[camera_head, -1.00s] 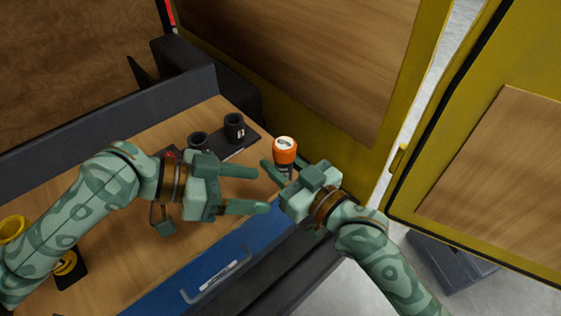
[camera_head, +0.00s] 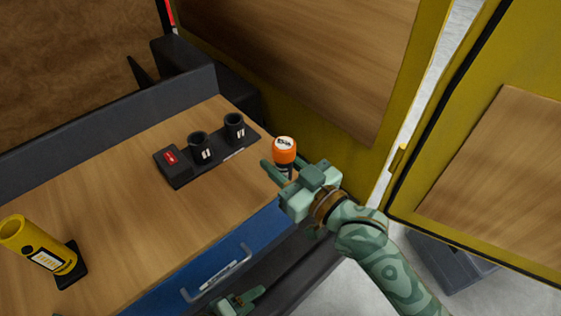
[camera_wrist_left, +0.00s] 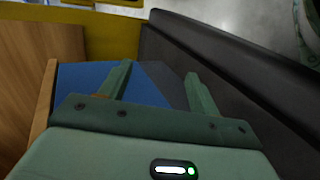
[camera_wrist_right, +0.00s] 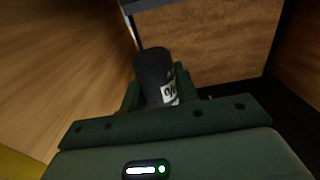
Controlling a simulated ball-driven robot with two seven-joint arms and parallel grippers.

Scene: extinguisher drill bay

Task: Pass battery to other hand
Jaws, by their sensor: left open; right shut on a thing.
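The battery (camera_head: 284,151) has an orange top and a dark body. My right gripper (camera_head: 279,172) is shut on it and holds it upright near the right end of the workbench. In the right wrist view the battery's dark body (camera_wrist_right: 154,75), with a white label, stands between the fingers. My left gripper (camera_head: 254,296) is low at the bottom edge of the head view, in front of the bench and well apart from the battery. In the left wrist view its two fingers (camera_wrist_left: 160,80) are spread with nothing between them.
A yellow cylinder (camera_head: 35,245) leans at the left. A blue drawer with a handle (camera_head: 215,280) fronts the bench. Yellow-framed panels (camera_head: 300,60) stand behind and right.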

